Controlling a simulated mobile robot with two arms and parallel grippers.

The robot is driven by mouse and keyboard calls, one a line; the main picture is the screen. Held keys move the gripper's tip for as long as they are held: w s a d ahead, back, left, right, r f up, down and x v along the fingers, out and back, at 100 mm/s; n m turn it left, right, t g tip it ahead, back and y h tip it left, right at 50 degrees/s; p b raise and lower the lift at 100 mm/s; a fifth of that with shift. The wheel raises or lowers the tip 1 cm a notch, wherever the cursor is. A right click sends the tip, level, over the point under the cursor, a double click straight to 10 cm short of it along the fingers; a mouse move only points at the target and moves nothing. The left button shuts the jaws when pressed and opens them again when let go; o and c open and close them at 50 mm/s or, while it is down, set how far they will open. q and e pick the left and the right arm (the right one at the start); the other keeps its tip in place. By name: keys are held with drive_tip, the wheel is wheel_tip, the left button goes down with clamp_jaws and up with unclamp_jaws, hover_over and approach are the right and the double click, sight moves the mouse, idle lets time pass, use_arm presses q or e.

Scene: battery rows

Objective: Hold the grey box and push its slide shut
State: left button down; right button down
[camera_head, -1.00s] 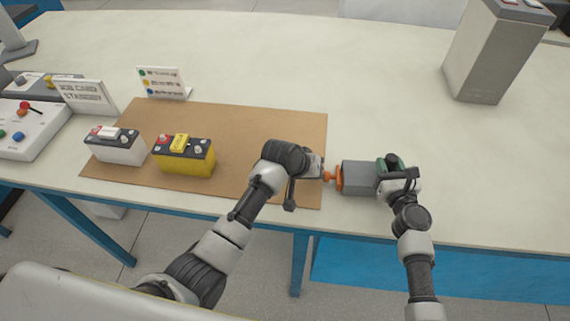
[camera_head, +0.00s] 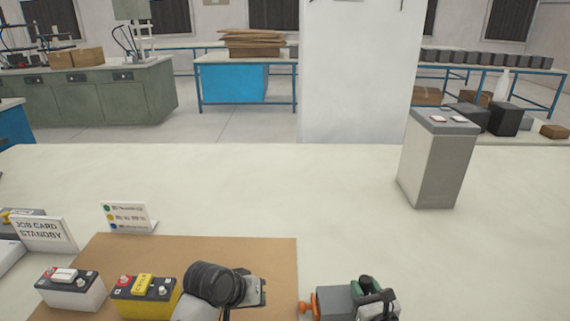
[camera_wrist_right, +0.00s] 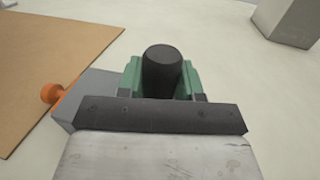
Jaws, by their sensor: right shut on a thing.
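The grey box (camera_head: 334,303) is at the bottom of the head view, beside the right edge of the brown mat. An orange knob (camera_head: 303,307) with an orange collar sticks out of its left end; the knob also shows in the wrist view (camera_wrist_right: 52,94). My right gripper (camera_head: 368,292) is shut at the box's right end. In the wrist view a black round post (camera_wrist_right: 162,72) stands between green pieces there, hiding part of the box (camera_wrist_right: 98,88). My left gripper (camera_head: 257,290) is over the mat, left of the knob and apart from it. Its fingers cannot be made out.
A job card sign (camera_head: 43,232) and a colour-key sign (camera_head: 128,216) stand behind. A tall grey container (camera_head: 437,160) is at the right. The table's middle is clear.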

drive_tip(key=c, duration=0.7)
unclamp_jaws()
drive_tip(key=shift+o, duration=0.2)
drive_tip(key=shift+s, duration=0.1)
drive_tip(key=v, duration=1.1)
drive_tip(key=shift+s+d, duration=0.2)
drive_tip(key=shift+s, duration=0.2)
